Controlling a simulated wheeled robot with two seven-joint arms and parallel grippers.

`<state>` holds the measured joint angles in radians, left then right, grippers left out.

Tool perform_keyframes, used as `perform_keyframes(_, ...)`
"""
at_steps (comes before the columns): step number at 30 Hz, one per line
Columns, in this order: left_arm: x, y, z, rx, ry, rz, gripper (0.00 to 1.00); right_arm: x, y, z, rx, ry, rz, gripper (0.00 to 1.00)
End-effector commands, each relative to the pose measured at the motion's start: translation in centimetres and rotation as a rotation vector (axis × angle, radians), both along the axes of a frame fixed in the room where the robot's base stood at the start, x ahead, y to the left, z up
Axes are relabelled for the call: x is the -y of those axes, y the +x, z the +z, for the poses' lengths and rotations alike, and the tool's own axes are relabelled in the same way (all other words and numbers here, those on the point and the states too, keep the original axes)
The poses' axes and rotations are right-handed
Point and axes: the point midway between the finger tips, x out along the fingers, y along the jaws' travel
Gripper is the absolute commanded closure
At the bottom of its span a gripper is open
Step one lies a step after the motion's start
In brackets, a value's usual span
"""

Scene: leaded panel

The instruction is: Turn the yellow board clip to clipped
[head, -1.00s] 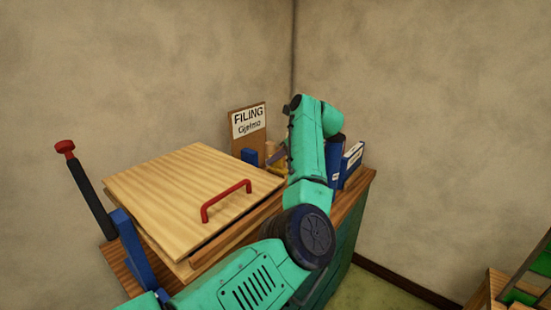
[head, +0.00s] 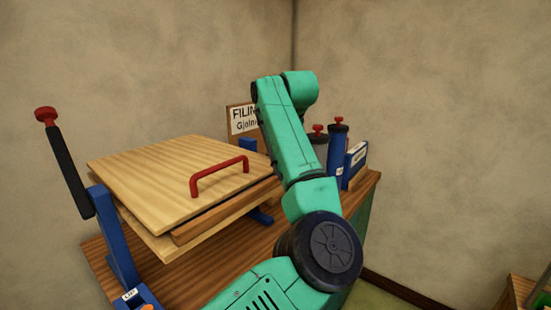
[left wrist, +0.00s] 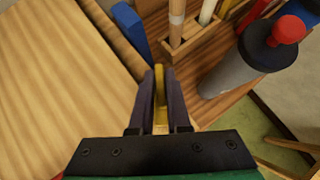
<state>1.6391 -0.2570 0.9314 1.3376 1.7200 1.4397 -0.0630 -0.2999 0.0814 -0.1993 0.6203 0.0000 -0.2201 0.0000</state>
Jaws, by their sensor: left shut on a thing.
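The yellow board clip (left wrist: 160,100) shows in the left wrist view as a narrow upright yellow piece. My left gripper (left wrist: 160,88) is shut on it, with one dark finger on each side. In the head view my green arm hides the clip and the fingertips. A board with a white FILING sign (head: 242,119) stands at the back of the bench, its right part behind my arm. I cannot tell the clip's turn position. My right gripper is in neither view.
A wooden press board (head: 150,175) with a red handle (head: 220,172) lies left of my arm, beside a black lever (head: 69,170). A wooden holder (left wrist: 190,42) with rods stands near the gripper.

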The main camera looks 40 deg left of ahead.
Motion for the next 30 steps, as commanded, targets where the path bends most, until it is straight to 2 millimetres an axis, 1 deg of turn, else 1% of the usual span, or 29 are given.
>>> perform_keyframes(1,-0.1,-0.1,-0.7,0.006,-0.001,-0.041,1.0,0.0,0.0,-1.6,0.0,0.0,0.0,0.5)
perform_keyframes(6,-0.1,-0.1,-0.5,0.005,0.0,-0.204,1.0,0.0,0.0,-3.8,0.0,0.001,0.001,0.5)
perform_keyframes(12,-0.1,0.0,-0.3,0.004,0.0,-0.394,1.0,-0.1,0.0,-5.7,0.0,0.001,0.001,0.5)
perform_keyframes(16,-0.1,-0.1,-0.2,0.003,0.0,-0.518,1.0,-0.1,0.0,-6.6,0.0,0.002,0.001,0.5)
perform_keyframes(21,-0.1,0.0,0.0,-0.001,0.002,-0.672,1.0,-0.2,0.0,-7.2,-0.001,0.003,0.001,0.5)
perform_keyframes(30,0.0,0.0,0.2,-0.004,0.002,-0.882,1.0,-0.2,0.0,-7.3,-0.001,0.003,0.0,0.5)
